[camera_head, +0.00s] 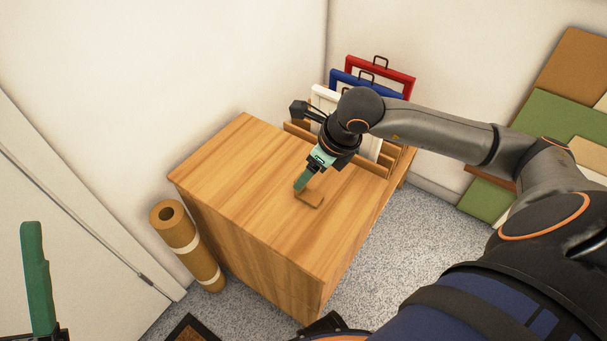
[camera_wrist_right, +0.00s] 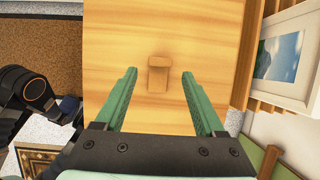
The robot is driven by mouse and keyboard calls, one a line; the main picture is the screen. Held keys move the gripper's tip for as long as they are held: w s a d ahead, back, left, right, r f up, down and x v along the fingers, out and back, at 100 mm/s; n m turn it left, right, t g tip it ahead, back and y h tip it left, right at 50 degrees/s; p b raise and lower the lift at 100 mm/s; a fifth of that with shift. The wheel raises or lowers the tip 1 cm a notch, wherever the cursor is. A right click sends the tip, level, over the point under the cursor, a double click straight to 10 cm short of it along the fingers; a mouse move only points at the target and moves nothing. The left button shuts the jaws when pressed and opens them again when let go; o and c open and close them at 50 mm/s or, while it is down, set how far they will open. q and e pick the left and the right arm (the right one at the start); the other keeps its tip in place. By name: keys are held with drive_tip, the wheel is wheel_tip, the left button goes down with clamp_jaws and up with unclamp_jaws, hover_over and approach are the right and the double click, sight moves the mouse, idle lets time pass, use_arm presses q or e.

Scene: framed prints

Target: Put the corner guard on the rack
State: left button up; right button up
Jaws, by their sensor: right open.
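The corner guard, a small tan L-shaped piece (camera_head: 312,200), lies on the wooden cabinet top (camera_head: 225,155). In the right wrist view the corner guard (camera_wrist_right: 158,78) appears between my fingertips, apart from both. My right gripper (camera_head: 302,184) is open and empty, its green fingers just above and beside the guard. The wooden rack (camera_head: 374,165) stands along the cabinet's back right side, partly hidden by my right arm; its slats show in the right wrist view (camera_wrist_right: 248,62). Only one green finger of my left gripper (camera_head: 37,280) shows at the lower left.
A brown roll (camera_head: 188,246) leans at the cabinet's left side. Coloured boards (camera_head: 560,110) lean against the right wall. The cabinet top left of the guard is clear.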

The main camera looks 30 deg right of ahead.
drive_tip(key=a+p+v, duration=0.1)
drive_tip(key=v, duration=0.5)
drive_tip(key=s+a+n+g+y, duration=0.1)
drive_tip(key=s+a+g+y, duration=0.2)
drive_tip(key=a, duration=0.4)
drive_tip(key=s+a+y, duration=0.4)
drive_tip(key=s+a, duration=0.1)
drive_tip(key=a, duration=0.1)
drive_tip(key=s+a+r+g+y, duration=0.3)
drive_tip(key=s+a+r+y, duration=0.4)
drive_tip(key=a+r, duration=0.15)
wheel_tip(320, 180, up, 9)
drive_tip(key=a+m+t+y, duration=0.2)
drive_tip(key=m+y, duration=0.4)
drive_tip(key=y, duration=0.1)
drive_tip(key=w+d+r+m+t+h, duration=0.2)
drive_tip(key=w+d+m+t+h, duration=0.1)
drive_tip(key=m+t, duration=0.8)
drive_tip(key=w+d+r+m+t+h, duration=0.2)
drive_tip(key=d+m+t, duration=0.4)
drive_tip(key=m+t, duration=0.5)
drive_tip(key=w+m+h, duration=0.1)
drive_tip(key=h, duration=0.1)
drive_tip(key=shift+w+d+r+h, duration=0.15)
drive_tip(key=shift+w+d+h, duration=0.1)
drive_tip(key=shift+d+h, duration=0.15)
